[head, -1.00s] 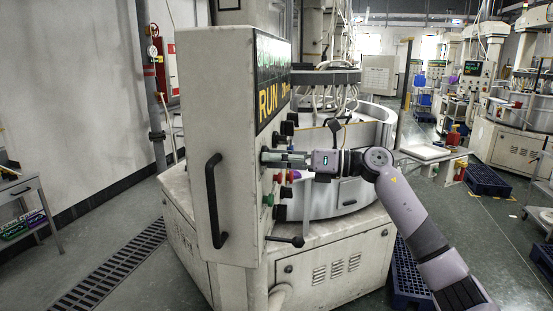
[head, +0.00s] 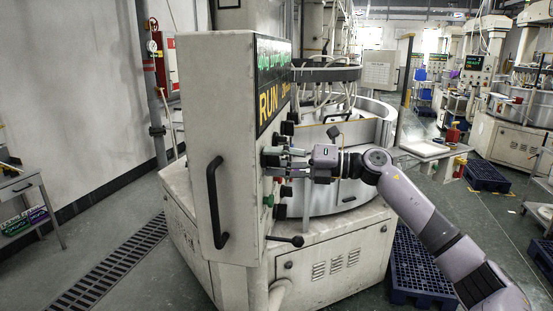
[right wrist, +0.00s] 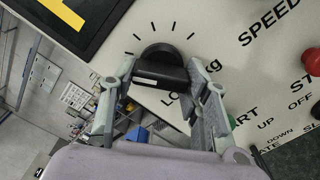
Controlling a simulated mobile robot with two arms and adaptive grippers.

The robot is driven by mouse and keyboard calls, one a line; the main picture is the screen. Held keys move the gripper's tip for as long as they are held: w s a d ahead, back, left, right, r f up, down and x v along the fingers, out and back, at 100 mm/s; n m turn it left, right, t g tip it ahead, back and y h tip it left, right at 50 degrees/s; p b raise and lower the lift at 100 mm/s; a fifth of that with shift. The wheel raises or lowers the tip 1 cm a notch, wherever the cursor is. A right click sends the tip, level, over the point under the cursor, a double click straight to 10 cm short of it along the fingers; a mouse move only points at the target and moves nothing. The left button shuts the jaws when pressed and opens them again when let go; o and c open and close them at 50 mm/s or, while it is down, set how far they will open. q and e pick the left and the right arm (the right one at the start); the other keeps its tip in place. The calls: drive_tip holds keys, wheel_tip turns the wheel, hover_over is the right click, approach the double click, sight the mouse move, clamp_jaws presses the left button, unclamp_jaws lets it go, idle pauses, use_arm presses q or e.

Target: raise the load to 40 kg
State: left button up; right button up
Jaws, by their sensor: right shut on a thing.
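The load knob (right wrist: 162,66) is a black dial with tick marks around it on the control panel's face. Its printed label is partly covered, with "LO" and "kg" showing. My right gripper (right wrist: 163,78) has one finger on each side of the knob and is shut on it. In the head view my right gripper (head: 286,163) reaches the panel (head: 217,110) from the right, at the row of knobs below the display. The display (head: 271,82) shows green text and a yellow "RUN", seen at a steep angle; I cannot read a load value. My left gripper is out of view.
A red button (right wrist: 312,62) and the printed words SPEED, START, OFF, UP and DOWN are on the panel to the right. A black lever (head: 285,240) sticks out below. A blue pallet (head: 420,270) lies on the floor at right. Floor at left is mostly clear.

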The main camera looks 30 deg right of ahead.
idle(0.4)
drive_tip(key=o, duration=1.2)
drive_tip(key=shift+c, duration=0.2)
drive_tip(key=v, duration=1.2)
